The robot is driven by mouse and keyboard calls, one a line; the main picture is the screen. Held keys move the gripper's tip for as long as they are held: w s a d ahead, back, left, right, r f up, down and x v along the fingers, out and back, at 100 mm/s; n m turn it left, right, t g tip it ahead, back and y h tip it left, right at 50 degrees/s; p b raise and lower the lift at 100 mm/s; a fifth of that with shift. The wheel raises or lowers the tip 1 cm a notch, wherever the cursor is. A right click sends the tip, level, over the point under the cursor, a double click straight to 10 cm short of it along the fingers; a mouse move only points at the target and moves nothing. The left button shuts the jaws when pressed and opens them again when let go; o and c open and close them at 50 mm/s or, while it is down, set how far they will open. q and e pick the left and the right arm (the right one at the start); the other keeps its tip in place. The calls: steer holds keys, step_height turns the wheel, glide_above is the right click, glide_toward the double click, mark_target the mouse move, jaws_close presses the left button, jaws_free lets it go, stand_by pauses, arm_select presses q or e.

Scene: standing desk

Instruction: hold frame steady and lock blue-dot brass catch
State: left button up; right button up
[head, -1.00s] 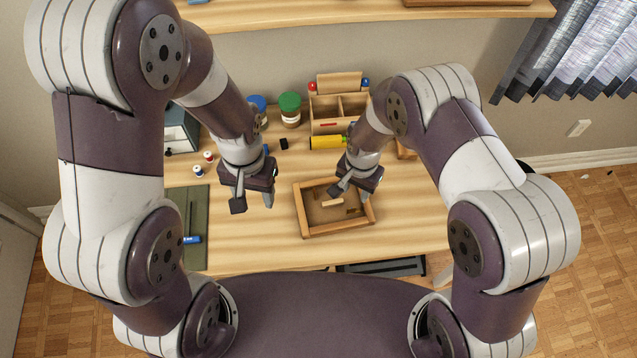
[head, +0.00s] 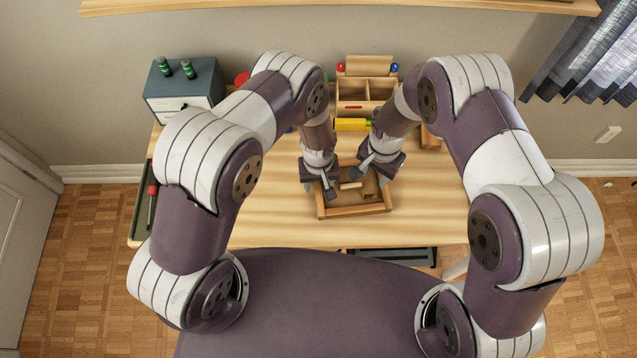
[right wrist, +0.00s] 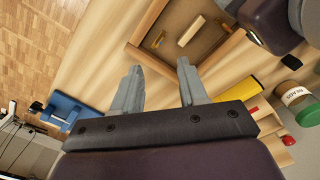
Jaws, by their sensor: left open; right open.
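The wooden frame (head: 356,211) lies on the desk like a shallow tray, and part of its rim shows in the right wrist view (right wrist: 150,61). A pale wooden strip (right wrist: 191,29) and a smaller piece lie inside it. I cannot make out the brass catch or a blue dot. My left gripper (head: 320,187) is open at the frame's left side; whether it touches the rim I cannot tell. My right gripper (head: 371,175) is open over the frame's far right part. Its two fingers (right wrist: 158,85) stand apart and empty in the right wrist view.
Behind the frame are a yellow object (head: 352,125) and a wooden organizer (head: 366,91). A grey-blue drawer box (head: 183,88) stands at the far left. A red-handled screwdriver (head: 152,205) lies in a tray at the left edge. The desk in front of the frame is clear.

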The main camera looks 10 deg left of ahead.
arm_select(q)
steer(key=shift+f, duration=1.1)
jaws_close()
arm_select(e)
steer(key=c, duration=0.5)
arm_select(q)
steer(key=shift+a, duration=0.1)
steer(key=shift+w, duration=0.1)
arm_select(e)
steer(key=m+g+y, duration=0.1)
steer(key=m+y, duration=0.3)
steer(key=m, duration=0.5)
glide_toward(371, 195)
steer(key=x, duration=0.8)
steer(key=shift+a+f, duration=0.1)
steer(key=shift+a, duration=0.2)
jaws_close()
